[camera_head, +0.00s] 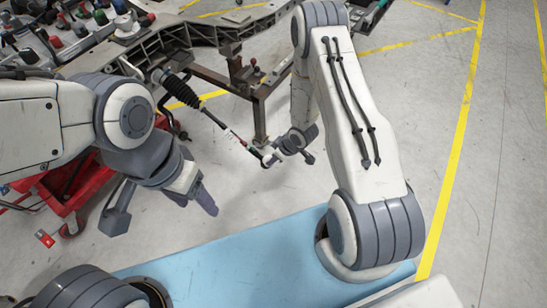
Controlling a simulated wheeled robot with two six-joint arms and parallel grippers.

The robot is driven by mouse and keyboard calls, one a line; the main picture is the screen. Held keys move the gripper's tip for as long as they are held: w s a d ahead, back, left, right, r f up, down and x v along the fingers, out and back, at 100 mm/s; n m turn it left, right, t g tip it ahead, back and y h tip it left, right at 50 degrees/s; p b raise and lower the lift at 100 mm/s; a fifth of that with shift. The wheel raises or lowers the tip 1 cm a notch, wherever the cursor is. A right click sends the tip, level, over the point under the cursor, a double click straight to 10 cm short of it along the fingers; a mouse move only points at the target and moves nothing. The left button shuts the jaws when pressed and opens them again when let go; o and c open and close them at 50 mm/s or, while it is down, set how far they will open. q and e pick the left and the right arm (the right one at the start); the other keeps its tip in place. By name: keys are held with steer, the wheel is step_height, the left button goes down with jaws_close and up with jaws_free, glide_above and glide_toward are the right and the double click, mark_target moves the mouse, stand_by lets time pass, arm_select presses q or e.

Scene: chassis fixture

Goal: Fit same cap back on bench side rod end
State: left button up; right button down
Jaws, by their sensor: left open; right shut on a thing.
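A steering rod with a black ribbed bellows (181,91) slopes down to the right from the chassis. Its thin rod (214,119) ends near a small red and white section (238,138) beside my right gripper. My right gripper (266,159) is shut on a small part at the bench side end of the rod. The part is too small to tell whether it is the cap or the rod end itself. My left gripper (197,200) is open and empty, below and left of the rod, apart from it. No separate cap can be made out.
A grey metal chassis frame (205,32) on a brown stand (260,120) is at the back. A red trolley (75,190) stands at the left. A light blue bench top (240,262) lies in front. Parts with coloured caps (85,20) crowd the upper left. The floor at right is clear.

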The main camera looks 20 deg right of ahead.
stand_by(0.6)
steer(key=c, duration=0.6)
jaws_free()
steer(key=shift+o, duration=0.2)
steer(key=p+v, duration=0.5)
steer(key=v, duration=0.2)
stand_by(0.4)
